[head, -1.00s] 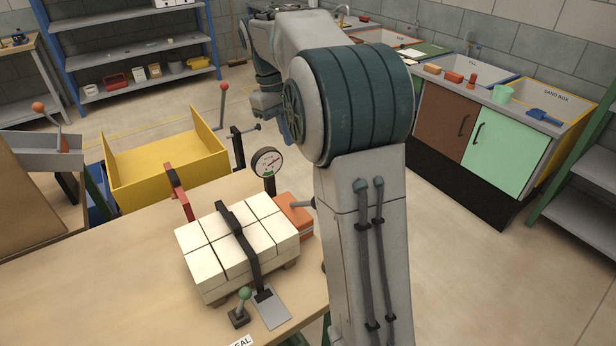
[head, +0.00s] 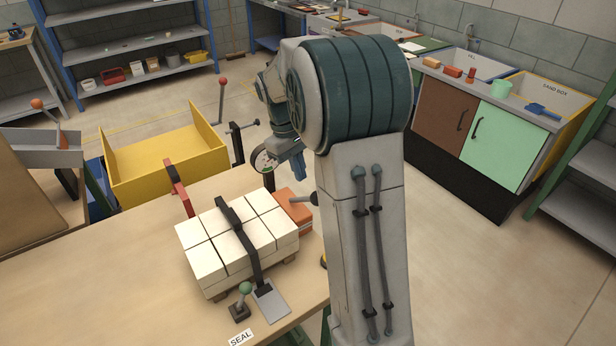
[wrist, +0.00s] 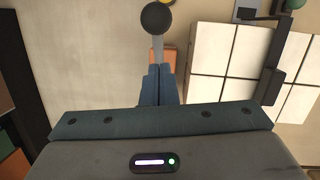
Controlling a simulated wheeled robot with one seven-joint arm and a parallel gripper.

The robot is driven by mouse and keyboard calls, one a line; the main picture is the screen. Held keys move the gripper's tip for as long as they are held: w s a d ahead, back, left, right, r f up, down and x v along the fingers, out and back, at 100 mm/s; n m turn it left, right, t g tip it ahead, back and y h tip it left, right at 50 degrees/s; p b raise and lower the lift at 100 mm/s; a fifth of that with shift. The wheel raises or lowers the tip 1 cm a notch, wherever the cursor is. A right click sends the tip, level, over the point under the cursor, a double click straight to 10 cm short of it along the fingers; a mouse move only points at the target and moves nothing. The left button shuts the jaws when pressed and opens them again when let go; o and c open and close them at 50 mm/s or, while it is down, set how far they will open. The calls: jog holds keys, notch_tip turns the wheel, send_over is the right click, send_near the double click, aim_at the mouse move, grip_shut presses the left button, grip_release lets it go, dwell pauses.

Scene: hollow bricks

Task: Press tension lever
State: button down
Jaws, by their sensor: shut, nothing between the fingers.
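An orange block-shaped tool (head: 288,208), seemingly the tensioner, sits at the right end of the strapped brick stack (head: 205,265). A grey lever with a dark knob (head: 314,199) sticks out from it toward my arm. In the wrist view the lever's black round knob (wrist: 156,18) and grey shaft lie just beyond my fingertips; I cannot tell whether they touch. My gripper (head: 300,172) is shut and empty, above and behind the orange tool. Its blue fingers (wrist: 160,72) point at the lever shaft. The gauge (head: 264,160) is partly hidden by my wrist.
A black strap (head: 240,240) runs over the pale bricks. A green-knobbed lever (head: 244,289) and a grey plate (head: 270,303) are at the table's front, by the SEAL label. Floor right of the table is clear.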

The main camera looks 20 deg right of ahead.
aim_at(308, 199)
jog(key=shift+s+d+f, duration=0.3)
jog(key=shift+s+f, duration=0.1)
jog(key=shift+s, duration=0.3)
jog(key=shift+s+d+f, duration=0.25)
jog(key=shift+s+f, duration=0.1)
jog(key=shift+s, duration=0.3)
jog(key=shift+f, duration=0.1)
